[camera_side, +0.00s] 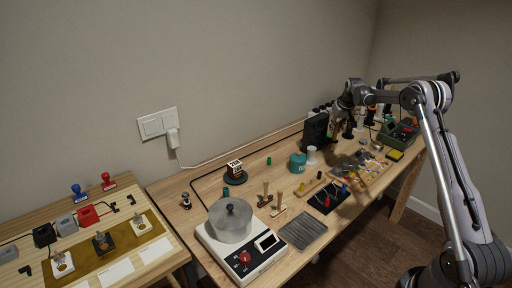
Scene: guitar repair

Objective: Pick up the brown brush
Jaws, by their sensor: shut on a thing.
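My gripper (334,122) is at the right of the view, raised over the back of the workbench beside the black box-shaped device. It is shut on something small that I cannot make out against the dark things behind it. Two brush-like things with upright wooden handles stand on the bench near the middle: one with a dark brown base (265,200) and a paler one (278,209) just in front and to the right. They are well to the left of my gripper and apart from it. I cannot tell whether the held thing is a brush.
A white hotplate (264,262) with a metal pot (230,222) stands at the bench's front left. A grey ridged tray (303,230) and a black mat (326,203) with tools lie right of the brushes. A teal container (298,164) and the black device (313,132) stand behind.

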